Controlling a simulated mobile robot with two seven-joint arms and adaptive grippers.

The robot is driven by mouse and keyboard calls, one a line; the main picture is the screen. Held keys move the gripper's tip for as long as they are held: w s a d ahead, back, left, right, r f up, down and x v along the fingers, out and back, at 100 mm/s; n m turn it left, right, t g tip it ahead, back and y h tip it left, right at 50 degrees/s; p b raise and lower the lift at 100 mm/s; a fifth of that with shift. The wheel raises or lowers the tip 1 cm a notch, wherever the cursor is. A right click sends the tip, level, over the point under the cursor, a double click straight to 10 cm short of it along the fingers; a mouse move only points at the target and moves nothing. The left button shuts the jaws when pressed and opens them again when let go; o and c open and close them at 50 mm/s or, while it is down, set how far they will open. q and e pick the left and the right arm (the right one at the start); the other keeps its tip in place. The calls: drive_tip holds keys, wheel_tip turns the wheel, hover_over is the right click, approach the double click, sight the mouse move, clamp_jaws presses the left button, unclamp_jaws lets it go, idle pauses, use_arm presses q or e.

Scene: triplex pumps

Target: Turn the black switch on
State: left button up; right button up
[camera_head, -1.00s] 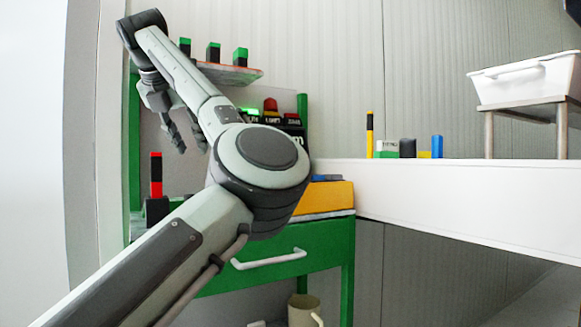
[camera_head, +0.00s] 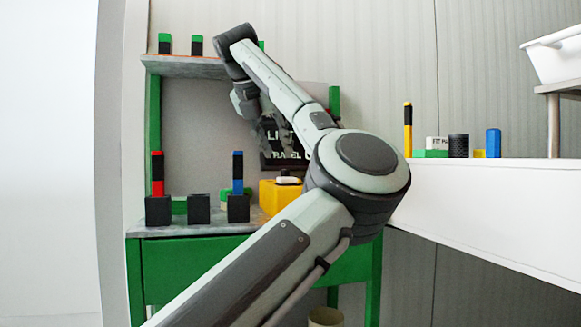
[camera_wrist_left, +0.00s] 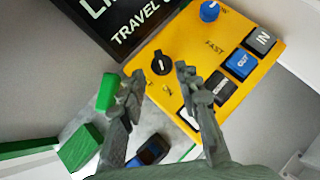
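The black switch (camera_wrist_left: 160,63) is a round rotary knob with a white mark on a yellow control panel (camera_wrist_left: 222,50). My left gripper (camera_wrist_left: 160,76) is open and empty in the wrist view. Its fingertips show on either side of the switch, just below it in the picture; I cannot tell the gap in depth. In the head view the left gripper (camera_head: 274,135) is in front of the dark lettered sign, partly hidden by my arm. The yellow panel (camera_head: 275,200) shows below it; the switch is not discernible there. My right gripper is not in view.
The panel also has a blue knob (camera_wrist_left: 209,11) and several push buttons, including a blue one (camera_wrist_left: 240,64). A dark lettered sign (camera_wrist_left: 125,25) adjoins it. Black blocks (camera_head: 198,208) stand on the green bench (camera_head: 190,262). A shelf (camera_head: 185,66) is above; a white counter (camera_head: 490,200) is right.

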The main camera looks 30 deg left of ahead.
sight(285, 175)
use_arm(q)
drive_tip(key=x, duration=0.6)
drive_tip(key=shift+w+f, duration=0.1)
drive_tip(key=shift+f, duration=0.15)
